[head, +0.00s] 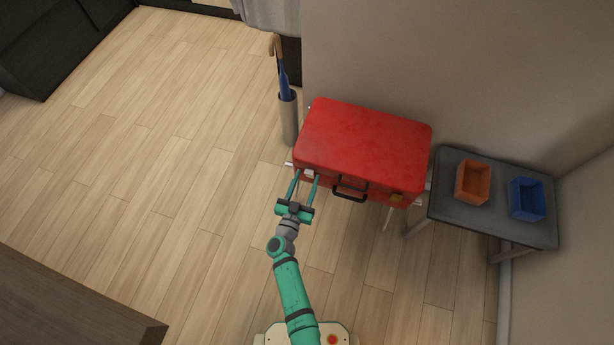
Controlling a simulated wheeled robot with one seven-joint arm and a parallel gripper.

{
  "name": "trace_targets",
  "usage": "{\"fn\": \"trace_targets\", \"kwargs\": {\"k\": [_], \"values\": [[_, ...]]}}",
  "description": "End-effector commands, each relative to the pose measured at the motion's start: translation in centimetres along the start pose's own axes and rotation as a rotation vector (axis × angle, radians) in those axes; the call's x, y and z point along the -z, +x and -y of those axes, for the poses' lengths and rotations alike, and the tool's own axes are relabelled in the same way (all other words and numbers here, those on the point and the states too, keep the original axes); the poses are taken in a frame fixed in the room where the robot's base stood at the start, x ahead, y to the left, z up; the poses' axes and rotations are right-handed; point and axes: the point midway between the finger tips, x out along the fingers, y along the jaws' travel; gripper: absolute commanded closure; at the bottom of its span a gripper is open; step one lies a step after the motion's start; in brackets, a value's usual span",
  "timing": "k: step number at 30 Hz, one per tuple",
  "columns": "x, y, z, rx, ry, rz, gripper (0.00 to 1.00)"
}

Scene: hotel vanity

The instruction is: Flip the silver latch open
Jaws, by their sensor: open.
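A red suitcase (365,147) lies flat and closed on a stand, with a black handle (350,188) on its front side. A small silver latch (309,173) shows at the front left of the suitcase. A brass-coloured latch (396,198) is at the front right. My gripper (305,177) is open, its two green fingers pointing at the front left of the case, one on each side of the silver latch. I cannot tell whether the fingers touch the latch or the case.
A dark side table (450,212) at the right holds an orange bin (473,182) and a blue bin (528,199). An umbrella holder (288,120) stands behind the case's left side. A dark furniture top (70,305) is at lower left. Wooden floor at left is clear.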

Motion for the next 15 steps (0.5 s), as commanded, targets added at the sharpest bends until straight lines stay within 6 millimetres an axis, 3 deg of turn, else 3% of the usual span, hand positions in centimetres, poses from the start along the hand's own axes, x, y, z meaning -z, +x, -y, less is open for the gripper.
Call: {"fn": "trace_targets", "kwargs": {"k": [6,15], "values": [[0.0,1.5,0.0,0.000,0.000,0.000,0.55],[0.0,1.6,0.0,0.000,0.001,0.000,0.57]]}}
